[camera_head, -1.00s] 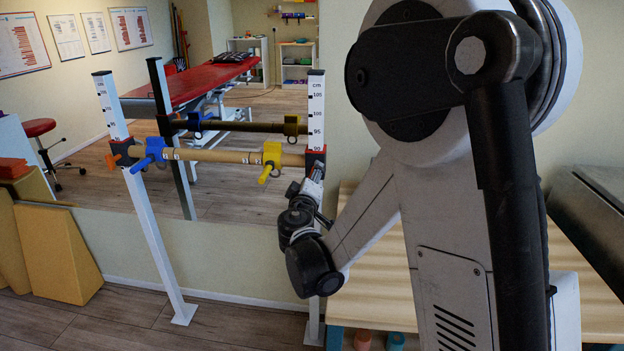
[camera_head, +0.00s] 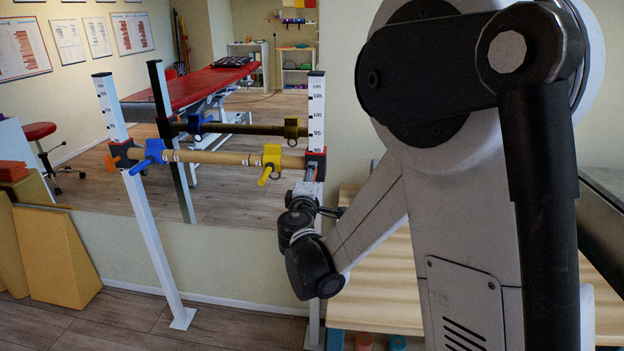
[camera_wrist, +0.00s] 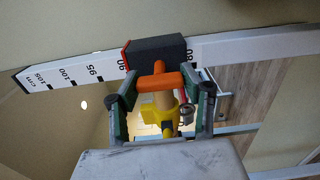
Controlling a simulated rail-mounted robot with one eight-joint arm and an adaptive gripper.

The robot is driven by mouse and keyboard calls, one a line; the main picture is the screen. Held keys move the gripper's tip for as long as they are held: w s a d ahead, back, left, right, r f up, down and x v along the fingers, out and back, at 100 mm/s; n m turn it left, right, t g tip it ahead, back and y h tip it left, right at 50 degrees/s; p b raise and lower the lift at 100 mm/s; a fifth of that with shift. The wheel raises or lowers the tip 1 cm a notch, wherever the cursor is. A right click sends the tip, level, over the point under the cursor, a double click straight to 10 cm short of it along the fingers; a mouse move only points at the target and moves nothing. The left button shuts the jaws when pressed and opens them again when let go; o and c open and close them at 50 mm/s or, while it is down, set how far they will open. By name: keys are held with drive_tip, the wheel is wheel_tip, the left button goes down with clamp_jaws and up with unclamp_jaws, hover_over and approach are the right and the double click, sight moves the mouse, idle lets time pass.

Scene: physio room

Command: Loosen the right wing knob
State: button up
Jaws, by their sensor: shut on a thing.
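The right wing knob (camera_wrist: 152,83) is orange and sits on the dark block (camera_wrist: 154,55) at the right white post. In the wrist view its wings span between the two green-and-grey fingers of my gripper (camera_wrist: 160,96), which are shut on it from both sides. In the head view my gripper (camera_head: 311,180) is just below the right post's block (camera_head: 315,159), and the knob is mostly hidden there. The wooden bar (camera_head: 213,157) runs between the two posts.
The yellow clamp (camera_head: 272,157) sits on the bar left of the right post; it also shows beyond the knob in the wrist view (camera_wrist: 158,112). A blue clamp (camera_head: 153,152) and an orange left knob (camera_head: 116,158) are at the left post. A mirror fills the wall behind. A wooden bench (camera_head: 375,285) stands right.

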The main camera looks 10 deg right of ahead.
idle(0.3)
drive_tip(key=o, duration=1.2)
drive_tip(key=shift+s, duration=0.1)
drive_tip(key=v, duration=1.2)
